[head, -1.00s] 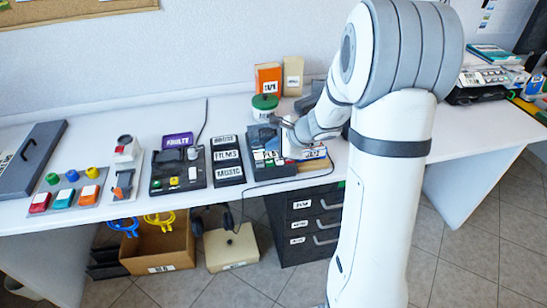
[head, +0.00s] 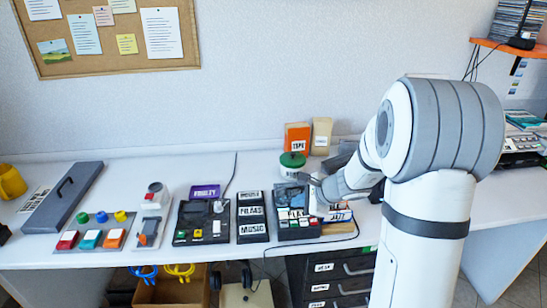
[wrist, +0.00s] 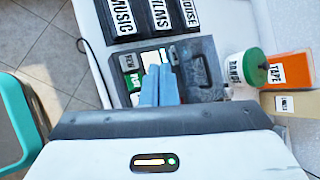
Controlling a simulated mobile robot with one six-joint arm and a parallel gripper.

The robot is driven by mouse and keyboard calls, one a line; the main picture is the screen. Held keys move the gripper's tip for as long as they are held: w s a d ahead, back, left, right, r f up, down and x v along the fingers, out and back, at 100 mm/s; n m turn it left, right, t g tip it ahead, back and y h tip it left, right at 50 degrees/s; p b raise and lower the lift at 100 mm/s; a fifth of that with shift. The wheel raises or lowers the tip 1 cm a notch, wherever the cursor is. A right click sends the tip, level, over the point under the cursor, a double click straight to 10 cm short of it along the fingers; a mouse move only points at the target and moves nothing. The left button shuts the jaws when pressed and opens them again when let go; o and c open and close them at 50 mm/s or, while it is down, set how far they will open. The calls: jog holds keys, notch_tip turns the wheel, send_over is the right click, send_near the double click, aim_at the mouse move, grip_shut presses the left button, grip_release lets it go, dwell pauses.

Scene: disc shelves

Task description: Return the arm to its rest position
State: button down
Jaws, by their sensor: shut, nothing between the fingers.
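My gripper (head: 308,180) is over the back of a dark tray (head: 286,235) with labelled blocks, near the middle of the desk. In the wrist view its two blue-grey fingers (wrist: 159,82) are together with nothing between them, and the tray (wrist: 205,75) lies beyond them. The fingers hide part of the tray. I cannot tell how high they are above it. My arm reaches in from the right in the head view, bent at the elbow.
A green-lidded jar (head: 292,164) and an orange tape box (head: 297,137) stand just behind my gripper. Left of the tray are a labelled black rack (head: 252,218) and a control panel (head: 199,222). Dark drawers (head: 335,277) stand below the desk.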

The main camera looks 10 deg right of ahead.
jog(key=s+a+r+n+g+h+p, duration=0.1)
jog(key=s+a+r+n+g+p, duration=0.1)
jog(key=s+r+n, duration=0.65)
jog(key=s+a+r+n+g+h+p, duration=0.25)
jog(key=s+n, duration=0.25)
jog(key=s, duration=0.6)
jog(key=s+d+r+n+h, duration=0.2)
jog(key=s+d+n, duration=0.3)
jog(key=s, duration=0.3)
jog(key=shift+r+h+p, duration=0.3)
jog(key=shift+h+p, duration=0.05)
dwell(0.6)
